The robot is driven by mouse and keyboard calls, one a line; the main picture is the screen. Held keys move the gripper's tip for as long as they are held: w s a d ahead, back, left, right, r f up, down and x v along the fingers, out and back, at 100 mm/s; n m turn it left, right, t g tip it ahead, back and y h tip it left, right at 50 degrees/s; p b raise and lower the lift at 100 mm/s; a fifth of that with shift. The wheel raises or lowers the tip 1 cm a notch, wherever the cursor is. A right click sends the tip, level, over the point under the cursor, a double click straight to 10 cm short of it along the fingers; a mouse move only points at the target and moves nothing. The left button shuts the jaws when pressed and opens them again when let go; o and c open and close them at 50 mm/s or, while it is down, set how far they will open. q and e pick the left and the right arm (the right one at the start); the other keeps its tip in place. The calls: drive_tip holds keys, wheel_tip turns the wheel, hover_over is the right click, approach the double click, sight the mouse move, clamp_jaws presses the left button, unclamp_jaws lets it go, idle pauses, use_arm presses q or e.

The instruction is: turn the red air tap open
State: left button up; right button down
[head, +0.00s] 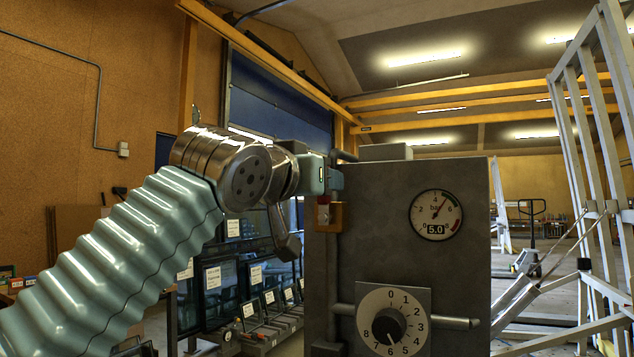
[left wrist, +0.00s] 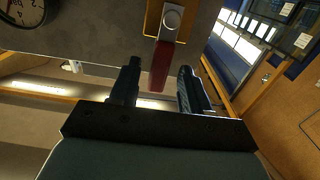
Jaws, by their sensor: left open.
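The red air tap's handle (left wrist: 160,66) shows in the left wrist view as a red bar below a round pale hub (left wrist: 173,17) on a yellow mount. My left gripper (left wrist: 159,72) is open there, with one finger on each side of the handle's free end. Gaps show on both sides, so the fingers look apart from it. In the head view my left gripper (head: 334,176) is at the upper left edge of the grey cabinet (head: 385,255), just above the yellow mount (head: 337,218). It hides most of the tap there. My right gripper is in neither view.
The cabinet carries a pressure gauge (head: 436,215) reading 5.0 and a numbered dial (head: 390,325) below. A grey pipe (head: 458,322) runs across it. A white frame (head: 590,150) stands at the right. Framed glass panes (head: 225,285) stand behind my left arm.

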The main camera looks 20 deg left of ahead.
use_arm(q)
drive_tip(key=shift+s, duration=0.15)
drive_tip(key=s+b, duration=0.1)
drive_tip(key=s, duration=1.2)
drive_tip(key=shift+s+a+b, duration=0.25)
drive_tip(key=shift+s+b, duration=0.05)
